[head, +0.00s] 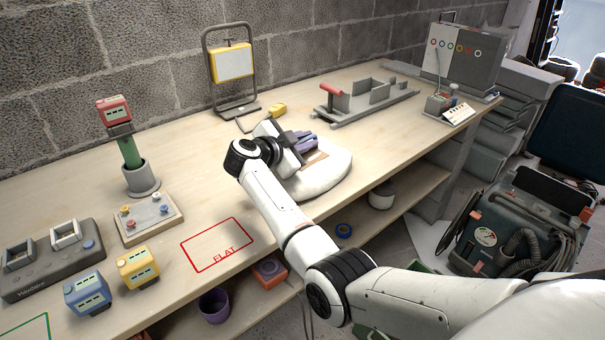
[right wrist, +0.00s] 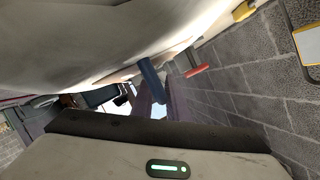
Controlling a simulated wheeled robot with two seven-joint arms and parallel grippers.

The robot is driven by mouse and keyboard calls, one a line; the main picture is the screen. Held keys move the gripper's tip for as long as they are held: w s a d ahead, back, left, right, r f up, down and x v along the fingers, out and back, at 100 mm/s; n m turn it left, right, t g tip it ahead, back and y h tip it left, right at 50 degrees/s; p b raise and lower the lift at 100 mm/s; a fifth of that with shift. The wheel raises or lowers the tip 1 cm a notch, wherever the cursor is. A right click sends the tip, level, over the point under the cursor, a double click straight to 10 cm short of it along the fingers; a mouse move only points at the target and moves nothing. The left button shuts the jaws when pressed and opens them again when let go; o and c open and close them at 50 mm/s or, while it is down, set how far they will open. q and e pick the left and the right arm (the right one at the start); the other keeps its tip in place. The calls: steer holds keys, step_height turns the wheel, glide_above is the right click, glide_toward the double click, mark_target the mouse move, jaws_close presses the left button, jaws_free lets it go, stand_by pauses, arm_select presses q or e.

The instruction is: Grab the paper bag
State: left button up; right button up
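A pale, rounded, low thing (head: 328,180) with a tan patch lies on the workbench near its front edge; it is the only bag-like thing I see, and I cannot tell for sure that it is the paper bag. It fills the top of the right wrist view (right wrist: 80,45). My right gripper (head: 306,141) is low over its far left side and hides part of it. In the right wrist view its purplish fingers (right wrist: 160,105) stand apart with a gap between them. I cannot tell whether the fingers touch the pale thing. My left gripper is out of view.
A grey fixture with a red handle (head: 330,90) stands behind the pale thing. A framed yellow-edged stand (head: 231,65) is by the block wall. Yellow (head: 138,266) and blue (head: 87,293) boxes are at front left. The red FLAT outline (head: 217,244) is empty.

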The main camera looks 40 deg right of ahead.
steer(key=shift+w+d+f+b, duration=0.25)
steer(key=shift+d+b, duration=0.05)
steer(key=shift+d, duration=0.2)
steer(key=shift+r, duration=0.1)
jaws_close()
stand_by(1.0)
